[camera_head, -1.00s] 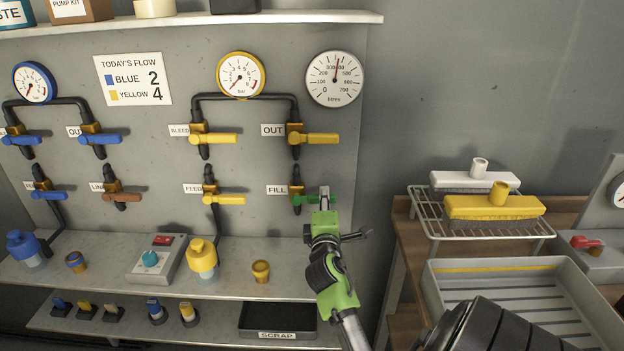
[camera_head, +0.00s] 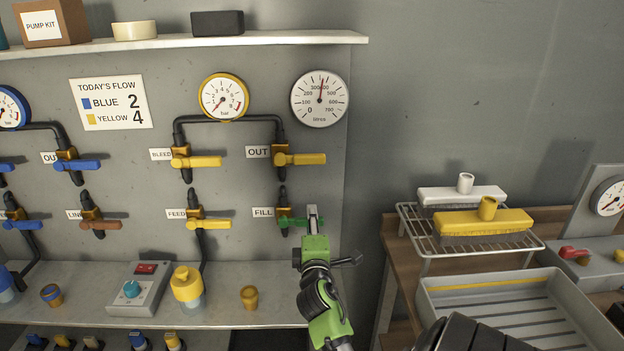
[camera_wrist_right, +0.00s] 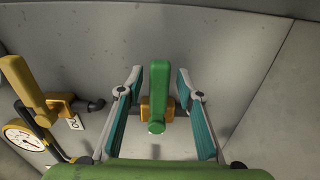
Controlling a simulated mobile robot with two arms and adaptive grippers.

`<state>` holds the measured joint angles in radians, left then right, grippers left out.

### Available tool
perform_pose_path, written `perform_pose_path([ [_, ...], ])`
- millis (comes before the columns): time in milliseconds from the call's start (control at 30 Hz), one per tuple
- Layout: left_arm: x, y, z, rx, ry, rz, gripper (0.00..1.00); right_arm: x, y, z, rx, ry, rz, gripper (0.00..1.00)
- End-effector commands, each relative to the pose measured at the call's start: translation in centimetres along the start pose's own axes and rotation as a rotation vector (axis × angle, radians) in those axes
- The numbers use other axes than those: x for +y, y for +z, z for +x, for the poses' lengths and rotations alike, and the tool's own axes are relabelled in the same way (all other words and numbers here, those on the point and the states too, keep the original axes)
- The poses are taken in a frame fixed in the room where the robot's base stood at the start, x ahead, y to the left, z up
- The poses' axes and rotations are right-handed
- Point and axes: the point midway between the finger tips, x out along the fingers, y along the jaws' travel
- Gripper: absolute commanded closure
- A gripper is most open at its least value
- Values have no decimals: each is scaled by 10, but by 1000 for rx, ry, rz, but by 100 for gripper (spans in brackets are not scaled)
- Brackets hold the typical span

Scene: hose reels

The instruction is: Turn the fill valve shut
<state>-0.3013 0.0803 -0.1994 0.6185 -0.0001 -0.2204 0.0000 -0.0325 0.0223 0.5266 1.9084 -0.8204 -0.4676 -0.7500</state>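The fill valve has a green handle (camera_head: 289,221) beside the FILL label (camera_head: 263,212), low on the right of the grey panel. The handle lies level and points right. My right gripper (camera_head: 314,218) is at its free end, partly hiding it. In the right wrist view the green handle (camera_wrist_right: 159,90) stands between the two open fingers of my right gripper (camera_wrist_right: 160,112), with a gap on each side. I cannot tell how deep the handle sits between them. My left gripper is not in view.
The yellow OUT handle (camera_head: 299,159) is above the fill valve and the yellow feed handle (camera_head: 209,224) to its left. A litre gauge (camera_head: 319,98) is higher up. Below is a shelf (camera_head: 222,303) with a small yellow cup (camera_head: 249,297). Brushes and a grey tray (camera_head: 424,300) stand at right.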

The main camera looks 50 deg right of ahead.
Motion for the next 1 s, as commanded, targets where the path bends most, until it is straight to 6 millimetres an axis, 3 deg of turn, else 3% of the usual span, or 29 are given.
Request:
perform_pose_path([
  [267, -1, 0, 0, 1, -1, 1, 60, -2, 0, -9, -1, -4, -3, 67],
  [500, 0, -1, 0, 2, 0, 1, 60, -2, 0, -49, 0, -4, 0, 67],
  [700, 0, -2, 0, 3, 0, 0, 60, -1, 0, -71, -1, -3, -1, 67],
  [1000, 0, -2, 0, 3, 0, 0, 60, 0, 0, -75, 0, -1, -2, 67],
])
